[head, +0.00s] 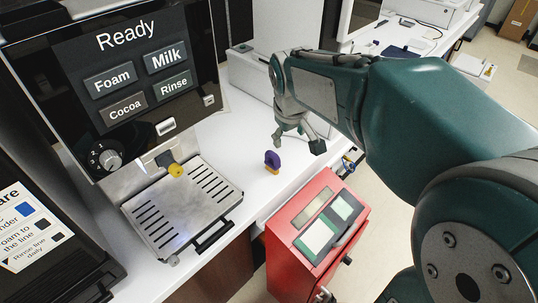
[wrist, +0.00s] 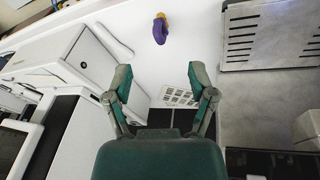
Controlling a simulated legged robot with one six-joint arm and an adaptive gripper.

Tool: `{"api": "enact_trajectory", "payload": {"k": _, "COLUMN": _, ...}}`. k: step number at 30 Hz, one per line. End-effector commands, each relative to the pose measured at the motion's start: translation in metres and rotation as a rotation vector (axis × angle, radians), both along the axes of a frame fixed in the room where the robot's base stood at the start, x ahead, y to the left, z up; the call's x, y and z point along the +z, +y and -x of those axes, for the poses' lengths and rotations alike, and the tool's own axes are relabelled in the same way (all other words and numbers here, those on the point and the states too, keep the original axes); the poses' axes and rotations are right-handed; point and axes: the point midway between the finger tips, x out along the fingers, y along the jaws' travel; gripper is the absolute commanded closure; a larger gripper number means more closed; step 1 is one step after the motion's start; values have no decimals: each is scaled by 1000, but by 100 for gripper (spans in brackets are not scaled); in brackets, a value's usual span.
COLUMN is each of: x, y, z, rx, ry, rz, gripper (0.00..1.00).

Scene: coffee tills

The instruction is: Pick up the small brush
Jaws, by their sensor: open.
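The small brush (head: 272,160), with a purple part and a yellow-orange part, is on the white counter between the drip tray and my gripper. In the wrist view the brush (wrist: 160,30) shows near the top centre, beyond my fingertips. My gripper (head: 298,142) is open and empty, above the counter, to the right of the brush in the head view and apart from it. In the wrist view both fingers of my gripper (wrist: 160,78) are spread, with only counter and a white printed card between them.
The coffee machine (head: 130,65) with its slotted drip tray (head: 222,200) stands left of the brush. A red box with a screen (head: 325,187) stands at the counter's front edge. White equipment (head: 250,60) is behind. The counter around the brush is clear.

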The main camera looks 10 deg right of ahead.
Motion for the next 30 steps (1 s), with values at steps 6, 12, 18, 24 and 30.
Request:
{"api": "enact_trajectory", "payload": {"k": 6, "x": -29, "y": 2, "z": -48, "rx": 75, "ry": 64, "rz": 44, "gripper": 28}}
{"api": "enact_trajectory", "payload": {"k": 12, "x": -61, "y": 4, "z": -86, "rx": 145, "ry": 120, "rz": 81, "gripper": 28}}
{"api": "enact_trajectory", "payload": {"k": 18, "x": -96, "y": 7, "z": -118, "rx": 209, "ry": 171, "rz": 113, "gripper": 28}}
{"api": "enact_trajectory", "payload": {"k": 24, "x": -114, "y": 8, "z": -132, "rx": 242, "ry": 193, "rz": 128, "gripper": 28}}
{"api": "enact_trajectory", "payload": {"k": 30, "x": -137, "y": 4, "z": -135, "rx": 245, "ry": 199, "rz": 129, "gripper": 28}}
